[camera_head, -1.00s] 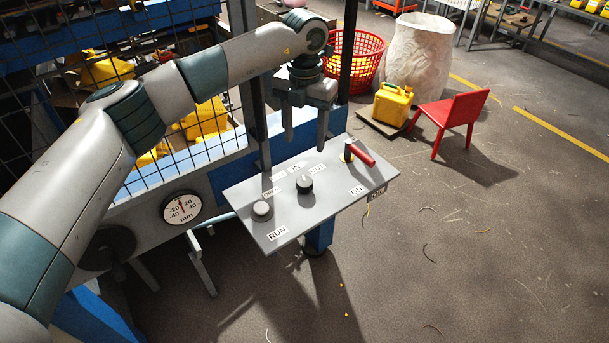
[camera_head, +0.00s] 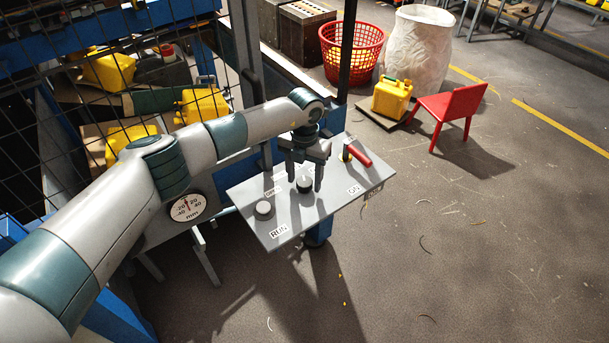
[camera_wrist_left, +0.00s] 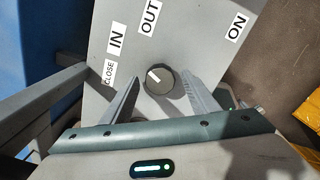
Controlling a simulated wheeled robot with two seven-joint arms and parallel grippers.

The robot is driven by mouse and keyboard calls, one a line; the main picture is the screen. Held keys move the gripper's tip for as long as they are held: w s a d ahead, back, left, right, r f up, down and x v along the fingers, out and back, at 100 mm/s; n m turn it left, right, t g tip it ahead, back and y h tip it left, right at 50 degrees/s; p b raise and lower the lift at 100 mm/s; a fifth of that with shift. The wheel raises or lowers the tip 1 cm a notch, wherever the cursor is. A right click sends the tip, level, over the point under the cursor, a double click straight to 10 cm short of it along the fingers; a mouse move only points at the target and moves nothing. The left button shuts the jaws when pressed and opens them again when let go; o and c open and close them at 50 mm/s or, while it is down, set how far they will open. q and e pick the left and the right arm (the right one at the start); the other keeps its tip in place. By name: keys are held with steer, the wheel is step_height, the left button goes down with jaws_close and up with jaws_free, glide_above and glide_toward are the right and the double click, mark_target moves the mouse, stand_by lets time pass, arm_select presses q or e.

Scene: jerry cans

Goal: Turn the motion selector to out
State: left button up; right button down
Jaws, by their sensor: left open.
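The motion selector is a dark round knob (camera_head: 304,184) on the sloping grey panel (camera_head: 330,205). In the left wrist view the knob (camera_wrist_left: 160,81) has a white pointer line aimed up and left, towards the IN label (camera_wrist_left: 116,40). The OUT label (camera_wrist_left: 149,17) is above the knob. My left gripper (camera_head: 305,178) is over the knob, fingers pointing down. In the wrist view my left gripper (camera_wrist_left: 161,80) is open, with one finger on each side of the knob and gaps between. The gripper hides the IN and OUT labels in the head view. My right gripper is out of view.
A grey round button (camera_head: 264,209) stands left of the knob near the RUN label. A red-handled lever (camera_head: 358,155) stands to the right by the ON label (camera_head: 354,190). A dial gauge (camera_head: 188,207) is left of the panel. A dark post (camera_head: 347,60) rises behind.

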arm_select(q)
steer(key=shift+f, duration=0.1)
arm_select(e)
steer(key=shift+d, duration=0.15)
arm_select(q)
steer(key=c, duration=1)
steer(key=shift+f+m+b, duration=0.15)
steer(key=shift+m+b, duration=0.15)
steer(key=shift+b, duration=0.4)
steer(key=shift+c, duration=0.2)
steer(key=m+b, duration=0.5)
steer(key=b, duration=0.4)
steer(key=shift+f, duration=0.1)
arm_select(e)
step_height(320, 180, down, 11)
arm_select(q)
steer(key=m+b, duration=0.1)
steer(key=b, duration=0.1)
steer(key=shift+r+b, duration=0.2)
steer(key=shift+b, duration=0.15)
steer(key=shift+r+m, duration=0.1)
steer(key=shift+m, duration=0.2)
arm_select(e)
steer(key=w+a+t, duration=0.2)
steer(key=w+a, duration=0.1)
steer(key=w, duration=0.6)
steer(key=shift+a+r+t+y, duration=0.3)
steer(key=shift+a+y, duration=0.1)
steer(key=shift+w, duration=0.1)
